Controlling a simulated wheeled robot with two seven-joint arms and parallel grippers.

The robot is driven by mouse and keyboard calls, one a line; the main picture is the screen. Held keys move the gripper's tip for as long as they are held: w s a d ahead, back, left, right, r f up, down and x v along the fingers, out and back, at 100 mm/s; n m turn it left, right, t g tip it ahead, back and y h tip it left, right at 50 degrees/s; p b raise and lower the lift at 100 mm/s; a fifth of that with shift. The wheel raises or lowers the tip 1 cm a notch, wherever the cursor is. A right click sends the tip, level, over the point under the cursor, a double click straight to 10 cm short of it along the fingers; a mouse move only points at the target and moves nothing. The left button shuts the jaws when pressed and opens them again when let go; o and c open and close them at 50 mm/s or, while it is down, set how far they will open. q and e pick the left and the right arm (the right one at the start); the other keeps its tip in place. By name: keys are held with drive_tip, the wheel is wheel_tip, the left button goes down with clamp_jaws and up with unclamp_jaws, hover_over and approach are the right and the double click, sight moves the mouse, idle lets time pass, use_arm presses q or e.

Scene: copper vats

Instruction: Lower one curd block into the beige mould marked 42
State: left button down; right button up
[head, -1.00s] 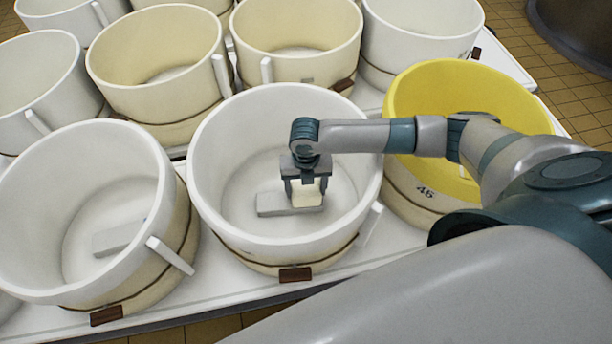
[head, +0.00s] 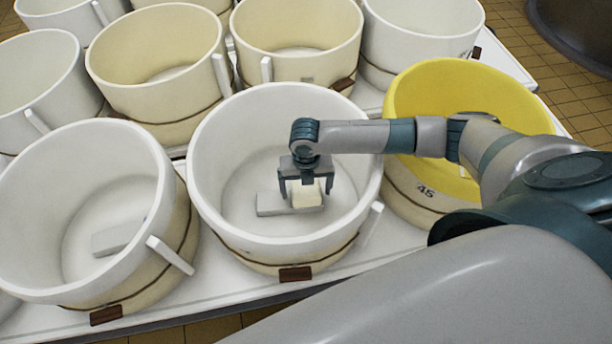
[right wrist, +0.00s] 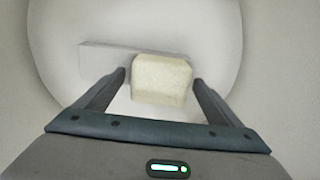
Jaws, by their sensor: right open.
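My right gripper (head: 306,188) is open inside the white mould (head: 221,127) at the front middle. A pale cream curd block (head: 307,197) is between its spread fingers, low in that mould. In the right wrist view, the open gripper (right wrist: 160,78) has a fingertip on each side of the curd block (right wrist: 161,82), with small gaps showing. Two beige moulds stand behind, one left (head: 150,95) and one right (head: 297,65). I cannot read a 42 on either. My left gripper is out of view.
A pale flat bar (head: 272,204) lies on the white mould's floor, partly behind the block. A yellow mould (head: 420,85) marked 45 stands to the right under my arm. Another white mould (head: 70,180) stands front left. Rims stand close together on the white table.

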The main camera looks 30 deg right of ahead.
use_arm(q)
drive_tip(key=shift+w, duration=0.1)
use_arm(e)
drive_tip(key=shift+r, duration=0.2)
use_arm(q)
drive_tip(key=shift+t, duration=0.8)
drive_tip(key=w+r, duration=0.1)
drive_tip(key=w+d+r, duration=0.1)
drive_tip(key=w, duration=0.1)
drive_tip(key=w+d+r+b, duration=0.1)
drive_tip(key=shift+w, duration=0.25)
use_arm(e)
wheel_tip(320, 180, up, 17)
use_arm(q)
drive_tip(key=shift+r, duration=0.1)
use_arm(e)
drive_tip(key=shift+r, duration=0.1)
